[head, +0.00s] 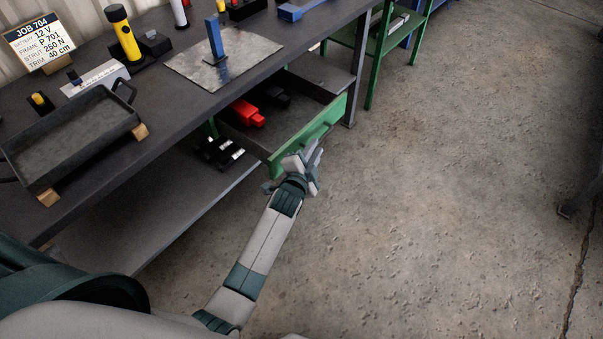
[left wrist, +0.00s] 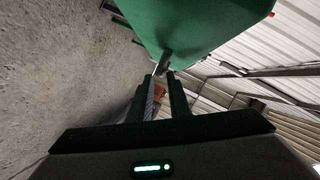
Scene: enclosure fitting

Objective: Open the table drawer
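The table drawer's green front (head: 290,150) stands well out from the table, so the drawer is open and its inside shows. A bar handle (head: 317,134) runs along the front. My left gripper (head: 308,158) is at the near part of this handle. In the left wrist view the two dark fingers (left wrist: 164,80) stand close together with the handle (left wrist: 164,62) between their tips, and the green drawer front (left wrist: 195,25) fills the top. The grip itself is partly hidden in the head view. My right gripper is not in view.
A red object (head: 248,113) and dark pieces lie in the drawer. The dark table (head: 165,105) holds a tray (head: 75,137), a yellow flashlight (head: 124,35), a metal plate (head: 225,65) with a blue upright and a job sign (head: 38,42). Floor (head: 430,200) right of the drawer is clear.

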